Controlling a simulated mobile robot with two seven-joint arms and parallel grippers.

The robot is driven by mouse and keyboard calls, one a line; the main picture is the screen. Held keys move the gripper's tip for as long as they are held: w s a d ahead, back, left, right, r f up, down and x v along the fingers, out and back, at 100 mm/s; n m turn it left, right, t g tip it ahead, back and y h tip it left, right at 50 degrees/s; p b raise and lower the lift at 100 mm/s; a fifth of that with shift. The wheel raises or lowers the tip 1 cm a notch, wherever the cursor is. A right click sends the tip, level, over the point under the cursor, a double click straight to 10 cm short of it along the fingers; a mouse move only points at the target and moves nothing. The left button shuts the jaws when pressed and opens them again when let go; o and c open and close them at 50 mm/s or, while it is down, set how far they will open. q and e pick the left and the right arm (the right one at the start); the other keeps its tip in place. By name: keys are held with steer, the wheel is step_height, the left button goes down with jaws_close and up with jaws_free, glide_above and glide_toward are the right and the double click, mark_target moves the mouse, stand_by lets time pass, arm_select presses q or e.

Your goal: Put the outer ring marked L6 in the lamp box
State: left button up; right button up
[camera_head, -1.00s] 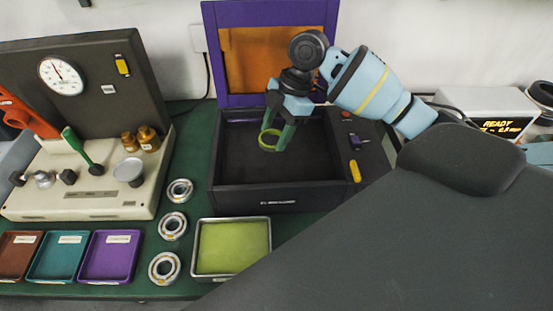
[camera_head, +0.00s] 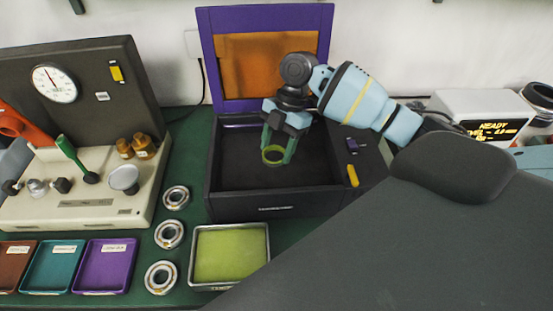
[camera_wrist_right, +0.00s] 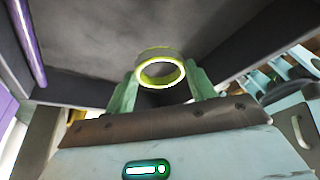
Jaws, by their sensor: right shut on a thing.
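My right gripper (camera_head: 279,146) is shut on a yellow-green ring (camera_head: 273,156), with a green finger at each side of it. It holds the ring inside the open dark box (camera_head: 278,205), above the box floor. In the right wrist view the ring (camera_wrist_right: 160,70) sits between the fingertips, with the grey box interior beyond it. No L6 mark can be read on the ring. The box has a raised purple lid with an orange inner panel (camera_head: 262,72). My left gripper is not in view.
Several bearings (camera_head: 170,235) stand in a column left of a tray with a green pad (camera_head: 230,255). A gauge stand (camera_head: 85,195) and small brown, teal and purple trays (camera_head: 105,266) are at left. A white display unit (camera_head: 480,110) is at back right.

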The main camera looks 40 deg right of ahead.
mark_target(277, 169)
steer(key=shift+f, duration=2.45)
steer(key=shift+f, duration=0.15)
steer(key=o, duration=1)
steer(key=shift+o, duration=0.2)
steer(key=v, duration=1.2)
